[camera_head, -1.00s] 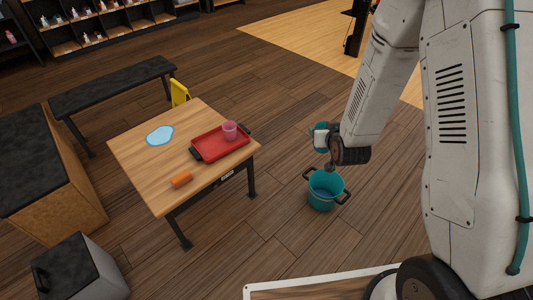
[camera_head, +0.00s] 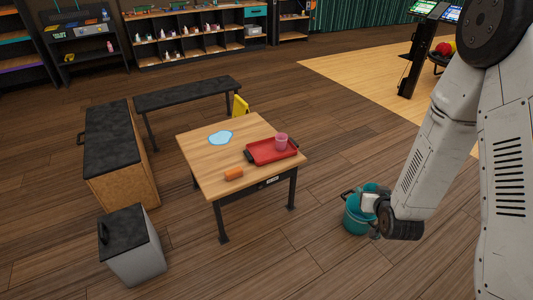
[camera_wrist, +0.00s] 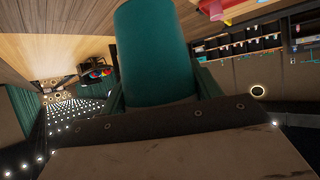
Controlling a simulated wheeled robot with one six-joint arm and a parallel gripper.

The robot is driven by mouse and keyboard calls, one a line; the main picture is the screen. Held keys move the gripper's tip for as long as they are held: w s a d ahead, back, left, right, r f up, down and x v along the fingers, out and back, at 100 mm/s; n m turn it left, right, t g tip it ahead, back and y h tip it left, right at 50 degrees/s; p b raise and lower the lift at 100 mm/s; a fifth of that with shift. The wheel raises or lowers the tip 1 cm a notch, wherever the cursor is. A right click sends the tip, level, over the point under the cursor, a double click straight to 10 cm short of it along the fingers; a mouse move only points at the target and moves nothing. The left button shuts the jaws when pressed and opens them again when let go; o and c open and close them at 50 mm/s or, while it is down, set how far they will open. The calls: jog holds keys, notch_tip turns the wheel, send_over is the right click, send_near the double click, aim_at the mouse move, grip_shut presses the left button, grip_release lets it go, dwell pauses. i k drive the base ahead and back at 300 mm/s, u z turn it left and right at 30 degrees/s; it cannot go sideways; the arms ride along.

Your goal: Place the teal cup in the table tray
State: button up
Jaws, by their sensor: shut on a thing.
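The teal cup (camera_wrist: 155,55) fills the top middle of the wrist view, between the fingers of my gripper (camera_wrist: 158,88), which is shut on it. In the head view my gripper (camera_head: 370,203) is right of the table, in front of a teal bucket; the cup cannot be clearly told from the bucket there. The red table tray (camera_head: 262,153) lies on the right part of the wooden table (camera_head: 212,163). A pink translucent cup (camera_head: 281,142) stands upright in the tray. My gripper is apart from the tray, to its right.
The teal bucket (camera_head: 355,222) is on the floor right of the table. An orange cylinder (camera_head: 233,174) and a light-blue patch (camera_head: 220,138) are on the tabletop. A yellow sign (camera_head: 241,106), a bench (camera_head: 185,95) and a grey bin (camera_head: 135,255) stand around it.

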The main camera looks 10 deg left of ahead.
aim_at(262, 155)
jog(key=u, duration=0.5)
jog(key=i, duration=1.8)
jog(key=z, duration=0.4)
